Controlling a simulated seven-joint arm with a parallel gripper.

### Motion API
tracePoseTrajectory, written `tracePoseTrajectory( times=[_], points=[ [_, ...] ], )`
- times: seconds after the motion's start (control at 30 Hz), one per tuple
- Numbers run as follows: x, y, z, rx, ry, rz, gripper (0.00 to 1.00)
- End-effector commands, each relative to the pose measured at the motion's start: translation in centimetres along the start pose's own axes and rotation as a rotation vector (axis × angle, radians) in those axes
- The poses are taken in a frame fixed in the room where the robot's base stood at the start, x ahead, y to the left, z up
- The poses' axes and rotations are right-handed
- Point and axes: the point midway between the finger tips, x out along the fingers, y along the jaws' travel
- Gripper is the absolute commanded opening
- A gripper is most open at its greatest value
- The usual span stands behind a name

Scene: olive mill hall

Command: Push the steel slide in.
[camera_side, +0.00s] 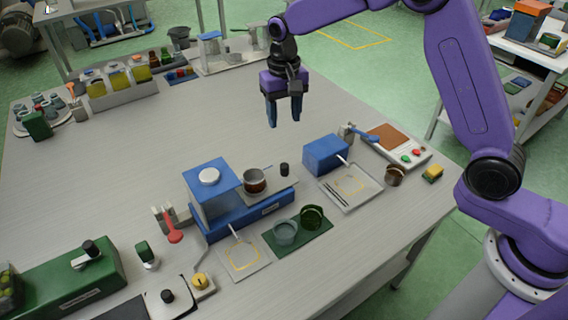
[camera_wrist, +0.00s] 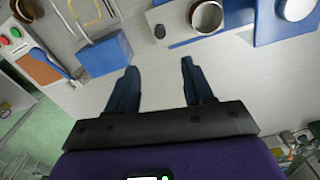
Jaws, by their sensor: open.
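The steel slide (camera_side: 281,184) sticks out to the right of the blue machine (camera_side: 213,190) in the side view. A black knob (camera_side: 284,169) stands near its outer end, and a metal cup with dark contents (camera_side: 255,181) sits closer to the blue housing. In the wrist view the slide (camera_wrist: 174,22) is at the top, with its knob (camera_wrist: 159,31) and the cup (camera_wrist: 206,16). My gripper (camera_side: 284,120) is open and empty, up in the air beyond the slide. Its two fingers (camera_wrist: 159,66) point down, apart from everything.
A smaller blue box (camera_side: 325,155) with a steel tray (camera_side: 365,196) stands right of the slide. Two glass cups stand on a green mat (camera_side: 323,235) in front. The table behind the machine (camera_side: 190,125) is largely clear.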

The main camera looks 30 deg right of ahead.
Motion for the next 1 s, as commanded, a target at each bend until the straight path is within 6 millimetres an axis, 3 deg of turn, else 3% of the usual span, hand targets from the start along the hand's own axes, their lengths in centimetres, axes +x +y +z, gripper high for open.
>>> tracePoseTrajectory(
  times=[0.7,1.0],
  points=[
    [13.1,0.0,0.1,-0.003,-0.003,0.002,0.52],
    [15.9,0.0,0.0,-0.004,0.000,0.000,0.52]
  ],
)
